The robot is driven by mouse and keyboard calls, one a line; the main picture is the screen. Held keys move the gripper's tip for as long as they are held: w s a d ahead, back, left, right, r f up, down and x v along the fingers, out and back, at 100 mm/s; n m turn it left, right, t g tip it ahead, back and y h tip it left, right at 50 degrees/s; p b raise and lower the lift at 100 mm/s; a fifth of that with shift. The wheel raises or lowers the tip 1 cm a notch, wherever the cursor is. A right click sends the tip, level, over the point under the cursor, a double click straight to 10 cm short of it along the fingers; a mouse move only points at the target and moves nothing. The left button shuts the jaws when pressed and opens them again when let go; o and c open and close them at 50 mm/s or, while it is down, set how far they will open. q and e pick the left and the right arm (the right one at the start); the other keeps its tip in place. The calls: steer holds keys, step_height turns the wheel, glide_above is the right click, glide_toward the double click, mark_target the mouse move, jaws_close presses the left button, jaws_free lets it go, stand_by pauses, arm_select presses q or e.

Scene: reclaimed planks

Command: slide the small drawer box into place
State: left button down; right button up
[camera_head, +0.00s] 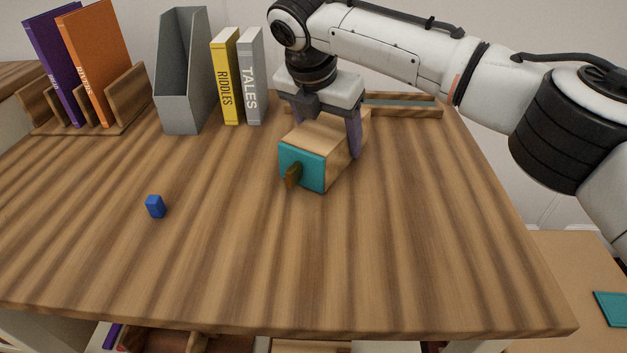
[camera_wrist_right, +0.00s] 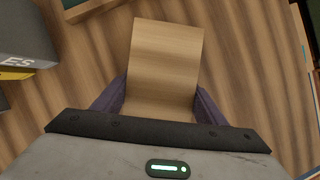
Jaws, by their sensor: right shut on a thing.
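The small drawer box (camera_head: 302,166) is a light wooden block with a teal front and a brown knob. It stands near the back middle of the table in the head view, its front facing the near left. My right gripper (camera_head: 320,137) reaches down over it and is shut on its two sides with purple fingers. In the right wrist view the plain wooden top of the box (camera_wrist_right: 166,60) lies between the fingers (camera_wrist_right: 160,101). I cannot tell whether its underside touches the table. My left gripper is not in view.
A low wooden-railed frame (camera_head: 405,110) lies behind the box at the back. A grey file holder (camera_head: 183,90), yellow book (camera_head: 228,80), grey book (camera_head: 249,80) and wooden rack (camera_head: 95,128) stand back left. A small blue block (camera_head: 155,206) lies left. The table front is clear.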

mark_target(337, 122)
steer(key=shift+w+d+r, duration=0.1)
steer(key=shift+w+d, duration=0.05)
steer(key=shift+w, duration=0.8)
steer(key=shift+w+d, duration=0.1)
steer(key=shift+w, duration=0.8)
steer(key=shift+w+d, duration=0.3)
steer(key=shift+w, duration=0.25)
steer(key=o, duration=1.6)
